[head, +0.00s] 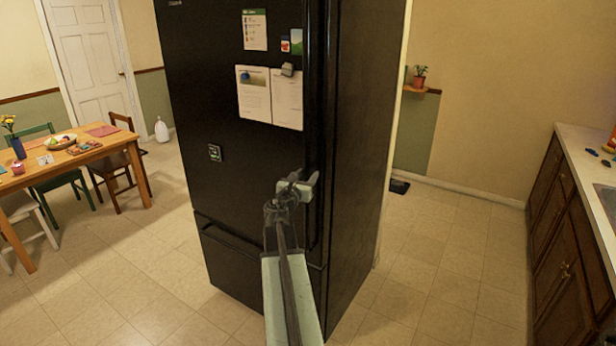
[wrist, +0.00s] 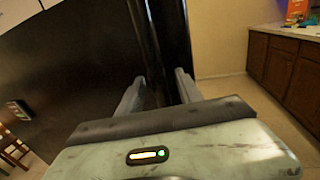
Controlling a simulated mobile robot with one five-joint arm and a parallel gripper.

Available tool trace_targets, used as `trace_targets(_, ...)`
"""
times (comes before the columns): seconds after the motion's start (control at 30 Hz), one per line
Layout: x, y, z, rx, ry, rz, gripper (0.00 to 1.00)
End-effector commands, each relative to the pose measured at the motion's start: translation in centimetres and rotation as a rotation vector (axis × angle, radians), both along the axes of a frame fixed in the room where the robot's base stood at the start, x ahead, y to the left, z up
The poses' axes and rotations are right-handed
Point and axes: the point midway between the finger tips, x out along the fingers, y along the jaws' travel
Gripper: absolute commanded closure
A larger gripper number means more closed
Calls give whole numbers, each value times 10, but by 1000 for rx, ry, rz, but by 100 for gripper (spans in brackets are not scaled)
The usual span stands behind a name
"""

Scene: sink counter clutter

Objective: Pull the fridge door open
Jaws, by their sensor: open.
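The black fridge (head: 225,130) stands upright in the middle of the head view. Its door (wrist: 80,80) fills the left of the wrist view and appears closed. A long vertical black handle (head: 313,110) runs down the door's right edge. My gripper (head: 300,184) is at the lower part of this handle. In the wrist view my gripper (wrist: 158,85) is open, with one finger on each side of the dark vertical handle (wrist: 157,45). I cannot tell whether either finger touches it. A lower drawer (head: 240,260) lies below the door.
A wooden table (head: 100,148) with chairs stands at the left. A counter with brown cabinets (head: 560,220) is at the right. A small dark object (head: 399,186) lies on the floor behind the fridge. Tiled floor (head: 130,270) is clear in front of the fridge.

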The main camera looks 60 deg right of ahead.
Motion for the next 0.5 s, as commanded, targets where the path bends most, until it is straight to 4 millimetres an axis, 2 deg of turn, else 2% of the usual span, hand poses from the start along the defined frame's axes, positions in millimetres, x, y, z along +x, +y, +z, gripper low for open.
trace_targets(0.07,0,0,0,0,0,0,58)
trace_targets(0.17,0,0,0,0,0,0,83)
trace_targets(0.2,0,0,0,0,0,-1,94)
trace_targets(0.23,0,0,0,0,0,-1,100)
trace_targets(0.5,-1,0,0,0,-1,-1,100)
